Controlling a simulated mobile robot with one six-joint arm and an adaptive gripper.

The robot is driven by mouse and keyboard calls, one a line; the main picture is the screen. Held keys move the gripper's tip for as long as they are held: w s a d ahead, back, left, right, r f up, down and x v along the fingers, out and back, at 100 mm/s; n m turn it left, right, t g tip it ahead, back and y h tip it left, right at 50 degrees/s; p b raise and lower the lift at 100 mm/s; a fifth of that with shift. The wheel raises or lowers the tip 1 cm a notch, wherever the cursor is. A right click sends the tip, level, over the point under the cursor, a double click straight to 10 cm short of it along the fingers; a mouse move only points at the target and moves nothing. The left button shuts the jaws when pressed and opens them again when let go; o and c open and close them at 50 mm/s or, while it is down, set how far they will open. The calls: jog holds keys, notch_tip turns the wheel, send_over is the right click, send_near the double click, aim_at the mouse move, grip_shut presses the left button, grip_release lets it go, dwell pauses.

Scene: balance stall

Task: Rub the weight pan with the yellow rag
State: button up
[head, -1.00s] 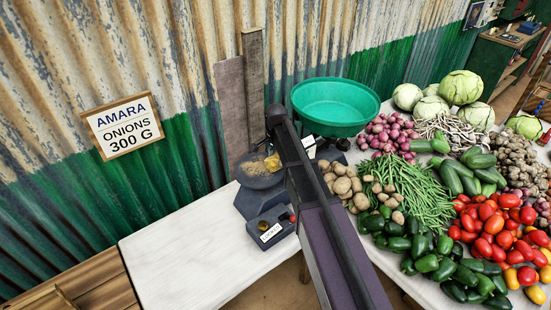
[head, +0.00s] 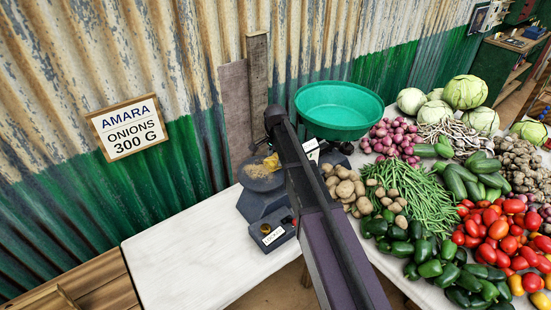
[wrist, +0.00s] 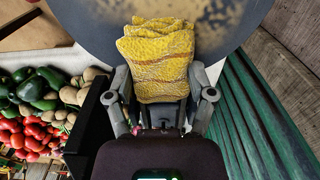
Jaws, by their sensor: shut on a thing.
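The weight pan (head: 254,184) is a dark grey round dish on the balance, with tan grime on it. In the wrist view the pan (wrist: 92,22) fills the top, with brownish smudges beyond and to the right of the rag. The yellow rag (wrist: 158,60) is folded and bunched between the fingers of my gripper (wrist: 160,98), which is shut on it. In the head view the rag (head: 272,162) shows at the pan's right side, over or against its surface; contact is hard to tell. My arm hides most of the gripper there.
A dark box with a small label (head: 271,232) stands in front of the balance. A green basin (head: 338,122) is behind to the right. Potatoes (head: 345,186), green beans and peppers lie close right of my arm. The white tabletop (head: 190,250) at left is clear.

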aim_at(248, 178)
jog(key=shift+s+a, duration=0.55)
jog(key=shift+a, duration=0.3)
jog(key=shift+s+a, duration=0.5)
jog(key=shift+a, duration=0.35)
jog(key=shift+s+a+f, duration=0.1)
jog(key=shift+s+a, duration=0.5)
jog(key=shift+a, duration=0.25)
jog(key=shift+s+a, duration=0.6)
jog(key=shift+a, duration=0.2)
jog(key=shift+a, duration=0.1)
jog(key=shift+s+a, duration=0.55)
jog(key=shift+a, duration=0.25)
jog(key=shift+s+a, duration=0.5)
jog(key=shift+a, duration=0.25)
jog(key=shift+w, duration=0.1)
